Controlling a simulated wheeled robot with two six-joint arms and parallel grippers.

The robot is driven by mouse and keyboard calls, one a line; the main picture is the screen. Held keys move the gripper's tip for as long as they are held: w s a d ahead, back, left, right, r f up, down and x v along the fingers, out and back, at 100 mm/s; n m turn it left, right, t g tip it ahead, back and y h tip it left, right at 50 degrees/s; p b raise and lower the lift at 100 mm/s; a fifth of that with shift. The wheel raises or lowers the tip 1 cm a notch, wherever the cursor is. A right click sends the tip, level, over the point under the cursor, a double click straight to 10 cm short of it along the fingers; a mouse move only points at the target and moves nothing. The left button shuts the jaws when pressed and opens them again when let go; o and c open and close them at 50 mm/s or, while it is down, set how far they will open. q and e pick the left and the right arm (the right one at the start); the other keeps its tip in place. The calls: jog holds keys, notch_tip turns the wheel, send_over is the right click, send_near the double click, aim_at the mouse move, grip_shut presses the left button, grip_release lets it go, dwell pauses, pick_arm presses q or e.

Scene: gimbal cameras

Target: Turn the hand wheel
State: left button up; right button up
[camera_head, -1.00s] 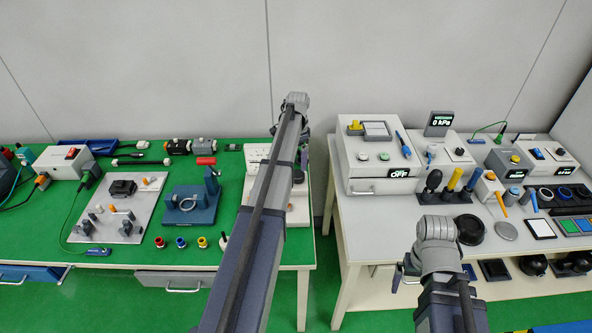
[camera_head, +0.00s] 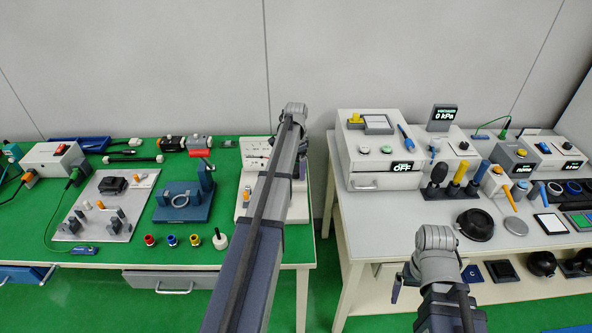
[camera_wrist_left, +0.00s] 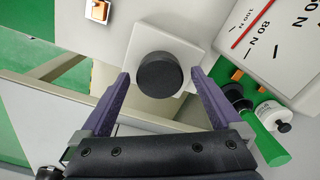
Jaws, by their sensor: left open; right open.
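A black round knob (camera_wrist_left: 159,74), which looks like the hand wheel, sits on a white block in the left wrist view. My left gripper (camera_wrist_left: 158,77) is open, with one purple finger on each side of the knob and visible gaps between. In the head view my left arm covers most of the white device (camera_head: 255,152) at the green bench's right end, and its fingers are hidden there. My right gripper (camera_head: 398,287) is open and empty, low in front of the right bench, with its fingers mostly hidden by the wrist.
A white dial face marked in N (camera_wrist_left: 280,40) and a green cylinder (camera_wrist_left: 268,143) are close to my left gripper's right finger. A blue stand (camera_head: 183,205) is left of my arm. The right bench (camera_head: 350,235) holds several instruments; a gap separates the benches.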

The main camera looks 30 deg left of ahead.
pick_arm(q)
jog(key=c, duration=1.4)
jog(key=n, duration=1.3)
jog(key=shift+n, duration=0.6)
